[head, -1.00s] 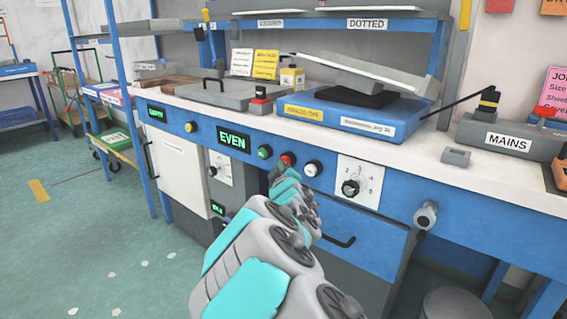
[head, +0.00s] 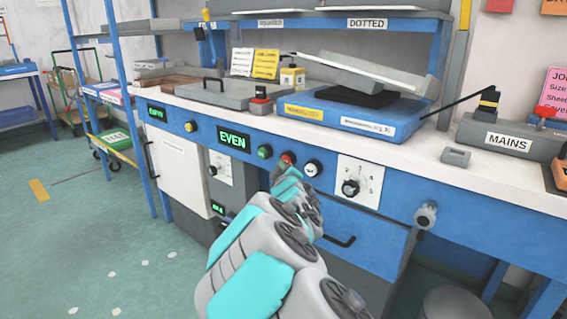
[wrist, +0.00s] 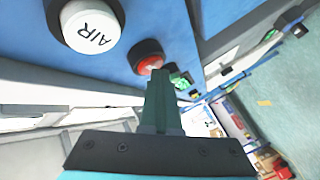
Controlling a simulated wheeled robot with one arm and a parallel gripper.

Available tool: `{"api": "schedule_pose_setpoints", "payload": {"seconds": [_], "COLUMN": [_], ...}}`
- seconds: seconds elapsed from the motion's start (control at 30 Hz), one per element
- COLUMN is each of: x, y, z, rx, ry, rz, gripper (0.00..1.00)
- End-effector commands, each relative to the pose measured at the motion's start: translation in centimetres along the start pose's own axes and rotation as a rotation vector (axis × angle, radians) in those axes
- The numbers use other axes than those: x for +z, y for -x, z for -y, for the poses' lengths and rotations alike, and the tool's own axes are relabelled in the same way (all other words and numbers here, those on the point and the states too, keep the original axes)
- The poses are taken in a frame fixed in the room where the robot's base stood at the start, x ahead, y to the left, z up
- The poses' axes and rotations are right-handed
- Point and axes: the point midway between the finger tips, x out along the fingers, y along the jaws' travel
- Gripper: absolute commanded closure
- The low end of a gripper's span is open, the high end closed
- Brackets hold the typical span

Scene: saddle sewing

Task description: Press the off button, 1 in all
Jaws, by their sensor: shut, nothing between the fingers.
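A red button (head: 288,158) sits on the blue front panel, between a green button (head: 264,151) and a white button (head: 313,168). In the wrist view the red button (wrist: 149,64) has a dark collar. It lies just beyond the tip of my gripper (wrist: 160,76), which is shut and empty. The fingertip overlaps the button's lower edge in that view; I cannot tell whether they touch. The white button (wrist: 92,26) reads "AIR" there. The green button (wrist: 181,79) is partly hidden behind the finger. No "off" label is legible.
A green "EVEN" display (head: 233,138) is left of the buttons and a rotary dial (head: 350,188) is right of them. A grey knob (head: 426,215) sticks out farther right. A drawer handle (head: 338,241) is below. Open floor (head: 90,240) lies to the left.

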Motion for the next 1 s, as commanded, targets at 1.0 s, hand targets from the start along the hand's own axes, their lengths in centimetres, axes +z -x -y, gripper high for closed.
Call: {"api": "schedule_pose_setpoints", "payload": {"seconds": [1.0], "x": [-1.5], "y": [2.4], "z": [2.0], "rx": [0.0], "ry": [0.001], "rz": [-0.002], "gripper": [1.0]}}
